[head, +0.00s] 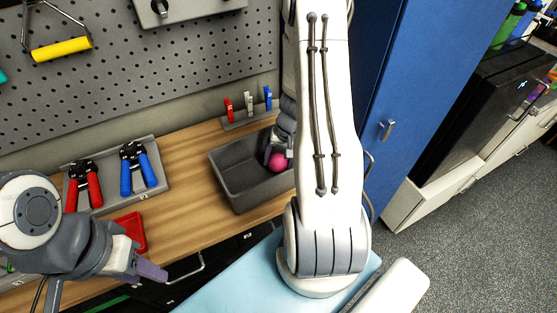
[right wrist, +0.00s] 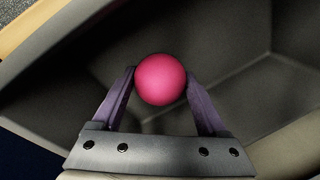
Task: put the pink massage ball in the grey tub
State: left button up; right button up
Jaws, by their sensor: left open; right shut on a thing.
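The pink massage ball (head: 278,161) is held in my right gripper (head: 272,158), low inside the grey tub (head: 236,197) near its right side. In the right wrist view the ball (right wrist: 161,79) sits between the two purple fingers of the right gripper (right wrist: 161,88), with the tub's inner walls and floor (right wrist: 235,85) around it. I cannot tell whether the ball touches the floor. My right arm hides the tub's right end in the head view. My left gripper (head: 152,272) is open and empty over the bench's front edge at the lower left, away from the tub.
The tub stands on a wooden bench (head: 188,150). Behind it is a rack with red, white and blue clips (head: 249,104). To the left are a grey tray with red grippers (head: 84,186) and blue grippers (head: 138,168), and a red dish (head: 131,231). A blue cabinet (head: 425,70) stands right.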

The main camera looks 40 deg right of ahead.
jog(key=o, duration=1.4)
jog(key=shift+f, duration=0.1)
jog(key=shift+r+p, duration=0.4)
jog(key=shift+r, duration=0.15)
notch_tip(320, 180, up, 11)
jog(key=s+d, duration=0.2)
jog(key=a+r+n+g, duration=0.1)
jog(key=a+r+n, duration=0.25)
jog(key=a, duration=0.75)
jog(key=a+r+n, duration=0.3)
jog(key=a+n, duration=0.1)
jog(key=a, duration=0.7)
jog(key=s+a+r+n, duration=0.4)
jog(key=s+a+n, duration=0.4)
jog(key=s+a, duration=0.3)
jog(key=s, duration=0.3)
jog(key=shift+s+a+g+h, duration=0.15)
jog(key=shift+a+g+h, duration=0.05)
jog(key=shift+g+h, duration=0.1)
jog(key=shift+n, duration=0.25)
